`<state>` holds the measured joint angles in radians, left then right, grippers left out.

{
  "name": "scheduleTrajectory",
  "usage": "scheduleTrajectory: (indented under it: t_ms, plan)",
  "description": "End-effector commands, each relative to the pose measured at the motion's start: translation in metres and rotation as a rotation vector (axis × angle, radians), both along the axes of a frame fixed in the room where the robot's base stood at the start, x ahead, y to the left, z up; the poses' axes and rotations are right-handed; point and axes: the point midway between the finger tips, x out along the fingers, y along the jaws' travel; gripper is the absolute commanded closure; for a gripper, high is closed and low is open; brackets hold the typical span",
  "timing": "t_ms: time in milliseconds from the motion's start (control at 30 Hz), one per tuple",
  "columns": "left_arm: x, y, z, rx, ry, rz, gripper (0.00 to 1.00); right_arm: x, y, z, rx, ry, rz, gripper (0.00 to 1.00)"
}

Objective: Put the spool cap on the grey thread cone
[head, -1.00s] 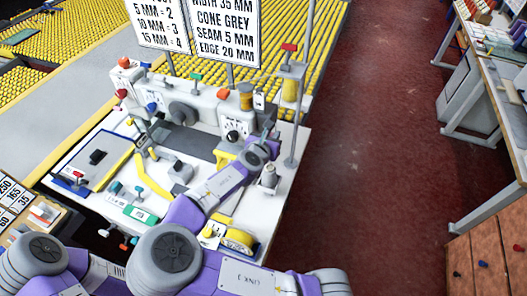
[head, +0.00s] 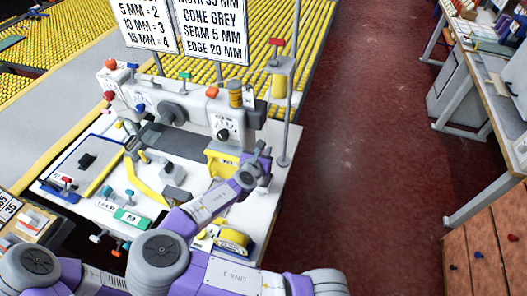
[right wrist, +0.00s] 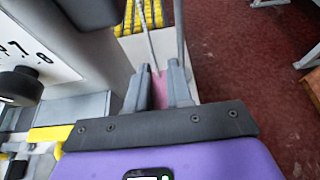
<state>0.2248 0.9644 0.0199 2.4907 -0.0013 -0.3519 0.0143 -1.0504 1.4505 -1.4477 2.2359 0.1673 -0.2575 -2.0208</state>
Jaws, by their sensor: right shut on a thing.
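My right gripper (head: 262,155) is over the right side of the white sewing table, left of the grey post. In the right wrist view its two grey fingers (right wrist: 160,88) are closed on a small pink piece (right wrist: 155,92), seemingly the spool cap. The fingers hide much of it, and I cannot make it out in the head view. The grey thread cone is not clear in either view now; my right gripper and wrist cover the spot where it stood. My left gripper is out of view.
A white sewing machine (head: 197,118) stands behind and left of the gripper. A yellow tape roll (head: 233,238) lies in front. Red floor lies right.

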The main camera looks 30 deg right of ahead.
Motion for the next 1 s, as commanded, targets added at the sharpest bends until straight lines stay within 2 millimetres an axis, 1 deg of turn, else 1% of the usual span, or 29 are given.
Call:
scheduleTrajectory:
  t_ms: [233, 367, 400, 533, 833, 1000]
  plan:
    - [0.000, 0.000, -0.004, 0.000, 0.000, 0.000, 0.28, 0.000, 0.000, -0.009, -0.001, 0.001, 0.000, 1.00]
    - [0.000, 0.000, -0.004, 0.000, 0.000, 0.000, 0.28, 0.000, 0.000, -0.009, 0.000, 0.000, 0.000, 1.00]
    - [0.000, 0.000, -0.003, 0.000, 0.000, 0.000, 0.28, 0.000, 0.000, -0.009, 0.000, 0.000, 0.000, 0.75]
    - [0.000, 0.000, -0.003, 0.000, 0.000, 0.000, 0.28, 0.000, 0.000, -0.009, 0.000, 0.000, 0.000, 0.55]
    - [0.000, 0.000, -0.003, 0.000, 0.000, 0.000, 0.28, 0.000, 0.000, -0.008, 0.001, -0.001, 0.000, 0.54]
    - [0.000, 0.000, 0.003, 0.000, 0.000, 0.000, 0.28, -0.001, 0.003, 0.007, 0.002, -0.003, 0.001, 0.54]
